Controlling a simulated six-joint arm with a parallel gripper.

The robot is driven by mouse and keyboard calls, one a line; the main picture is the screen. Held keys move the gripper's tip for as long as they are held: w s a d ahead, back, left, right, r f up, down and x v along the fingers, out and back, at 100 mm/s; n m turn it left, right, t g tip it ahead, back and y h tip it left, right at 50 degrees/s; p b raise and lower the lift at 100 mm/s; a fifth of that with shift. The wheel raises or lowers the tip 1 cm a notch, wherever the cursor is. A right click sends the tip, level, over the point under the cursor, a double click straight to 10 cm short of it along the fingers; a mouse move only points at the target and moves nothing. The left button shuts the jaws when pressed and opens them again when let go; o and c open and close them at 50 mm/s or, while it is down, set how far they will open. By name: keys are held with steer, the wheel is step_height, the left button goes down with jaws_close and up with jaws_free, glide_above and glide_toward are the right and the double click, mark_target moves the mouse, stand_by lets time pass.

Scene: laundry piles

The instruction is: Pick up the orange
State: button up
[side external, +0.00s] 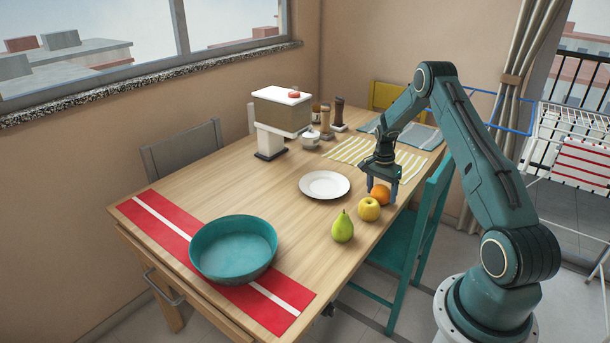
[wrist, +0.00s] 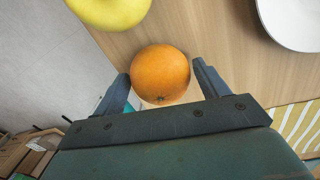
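The orange (side external: 380,195) sits on the wooden table near its right edge, just behind the yellow apple. My gripper (side external: 383,188) points down over the orange, with its fingers on either side of it in the side view. In the wrist view, the orange (wrist: 160,73) lies between and slightly beyond the two fingertips of my gripper (wrist: 161,72). The fingers are spread apart. A gap shows at the right finger, while the left finger lies close to the orange; I cannot tell whether it touches.
The yellow apple (side external: 369,209) is close in front of the orange, and a green pear (side external: 343,227) stands farther forward. A white plate (side external: 325,185) lies to the left. A teal bowl (side external: 233,248) stands on a red runner (side external: 160,225). A teal chair (side external: 412,235) is beside the table's right edge.

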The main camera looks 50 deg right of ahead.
mark_target(382, 186)
steer(key=c, duration=0.8)
steer(key=shift+r, duration=0.1)
step_height(382, 186, up, 20)
steer(key=shift+f, duration=0.1)
stand_by(0.6)
